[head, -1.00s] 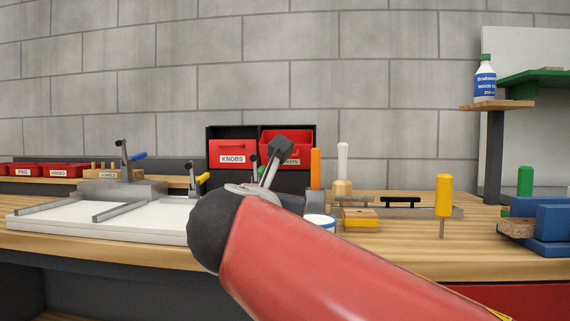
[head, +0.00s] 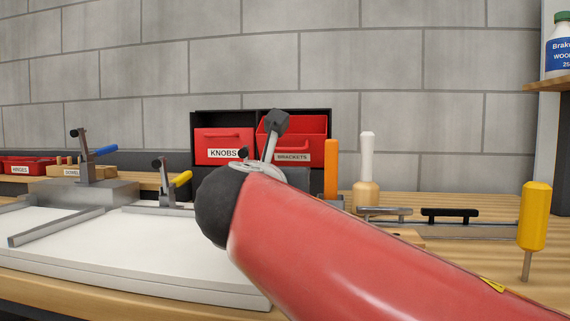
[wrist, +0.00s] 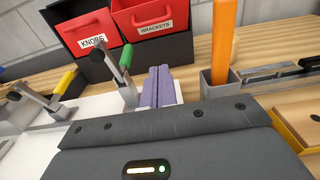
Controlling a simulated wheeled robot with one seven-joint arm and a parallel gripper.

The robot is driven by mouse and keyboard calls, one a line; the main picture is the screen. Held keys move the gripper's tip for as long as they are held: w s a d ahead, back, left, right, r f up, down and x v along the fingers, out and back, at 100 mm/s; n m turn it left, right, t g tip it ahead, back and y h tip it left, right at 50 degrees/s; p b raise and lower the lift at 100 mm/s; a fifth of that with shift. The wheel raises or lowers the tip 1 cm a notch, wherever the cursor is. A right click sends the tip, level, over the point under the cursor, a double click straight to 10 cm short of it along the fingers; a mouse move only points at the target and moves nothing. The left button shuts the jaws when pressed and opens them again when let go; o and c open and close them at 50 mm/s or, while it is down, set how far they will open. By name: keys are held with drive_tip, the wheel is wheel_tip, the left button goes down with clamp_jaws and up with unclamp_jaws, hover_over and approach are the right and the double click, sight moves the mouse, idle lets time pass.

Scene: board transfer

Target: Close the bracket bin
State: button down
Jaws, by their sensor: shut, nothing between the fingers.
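The red bracket bin (head: 312,147), labelled BRACKETS, sits in the right bay of a black rack (head: 322,184) at the back of the bench. It stands pulled out, with its inside showing over the front wall. In the wrist view the bracket bin (wrist: 172,14) is at the top, beyond my gripper. My gripper (wrist: 158,84) shows there as two purple-grey fingers closed together with nothing between them. They are apart from the bin and in front of it. In the head view my red arm covers part of the bench and hides the fingers.
The red KNOBS bin (head: 222,142) is in the left bay. A green-handled clamp (wrist: 126,60) stands left of my fingers. An orange upright handle (head: 331,168) and a white-handled tool (head: 367,165) stand right of the rack. A white board (head: 130,245) lies front left.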

approach(290, 148)
drive_tip(key=f, duration=0.1)
drive_tip(key=w+f, duration=0.1)
drive_tip(key=f, duration=0.1)
drive_tip(key=w+d+f, duration=0.1)
drive_tip(key=shift+w+f, duration=0.2)
drive_tip(key=shift+w, duration=0.05)
drive_tip(key=shift+w+d+r+p, duration=0.2)
drive_tip(key=shift+w+r+p, duration=0.35)
drive_tip(key=shift+w, duration=0.4)
drive_tip(key=shift+w+d+r+p, duration=0.15)
drive_tip(key=shift+w+r+p, duration=0.15)
drive_tip(key=shift+w+r, duration=0.6)
drive_tip(key=shift+w+r+p, duration=0.35)
drive_tip(key=shift+r+p, duration=0.3)
drive_tip(key=shift+p, duration=0.5)
drive_tip(key=r+p, duration=0.1)
drive_tip(key=w+r+p, duration=0.1)
drive_tip(key=p, duration=0.1)
drive_tip(key=shift+d, duration=0.2)
drive_tip(key=shift+w+d+r+p, duration=0.15)
drive_tip(key=shift+w+r+p, duration=0.7)
drive_tip(key=shift+p, duration=0.5)
drive_tip(key=shift+w, duration=0.2)
